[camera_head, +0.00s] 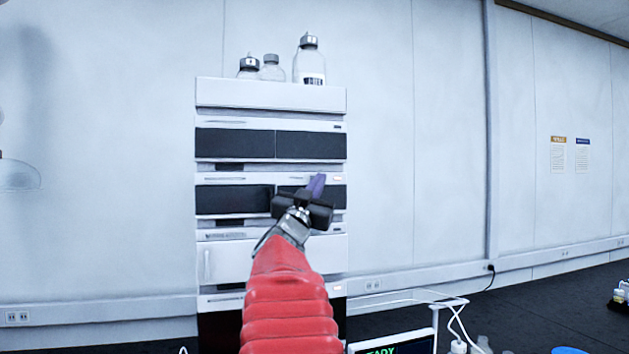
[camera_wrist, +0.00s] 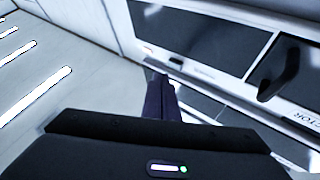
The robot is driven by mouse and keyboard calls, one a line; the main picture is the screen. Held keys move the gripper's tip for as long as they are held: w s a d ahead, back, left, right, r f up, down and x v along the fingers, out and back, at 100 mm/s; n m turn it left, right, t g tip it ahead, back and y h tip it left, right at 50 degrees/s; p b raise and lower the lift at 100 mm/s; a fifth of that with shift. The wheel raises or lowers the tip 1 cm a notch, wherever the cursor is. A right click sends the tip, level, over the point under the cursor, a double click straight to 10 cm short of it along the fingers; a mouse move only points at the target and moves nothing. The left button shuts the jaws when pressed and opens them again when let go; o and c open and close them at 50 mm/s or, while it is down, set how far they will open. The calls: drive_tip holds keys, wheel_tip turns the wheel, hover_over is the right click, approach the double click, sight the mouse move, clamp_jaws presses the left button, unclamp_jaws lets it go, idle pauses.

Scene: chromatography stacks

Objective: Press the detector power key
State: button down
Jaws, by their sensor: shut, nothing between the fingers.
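The white instrument stack (camera_head: 270,95) stands ahead in the head view, with dark front panels on its modules. My gripper (camera_head: 317,183) is shut and empty, with its purple fingers in front of the right part of a middle module. In the wrist view the shut fingers (camera_wrist: 158,82) point at a white front strip. A small dark key-like block (camera_wrist: 176,61) sits just beyond the fingertips, beside a small reddish light (camera_wrist: 148,50). I cannot tell if the tips touch anything. A partly visible label ending in "CTOR" (camera_wrist: 302,116) is at the right.
Bottles (camera_head: 309,62) stand on top of the stack. A small screen (camera_head: 395,345) with green text and white cables are at the lower right. A curved dark shape (camera_wrist: 280,75) lies across the panel in the wrist view; I cannot tell whether it is a shadow.

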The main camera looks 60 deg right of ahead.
drive_tip(key=s+a, duration=0.4)
idle(0.6)
idle(0.5)
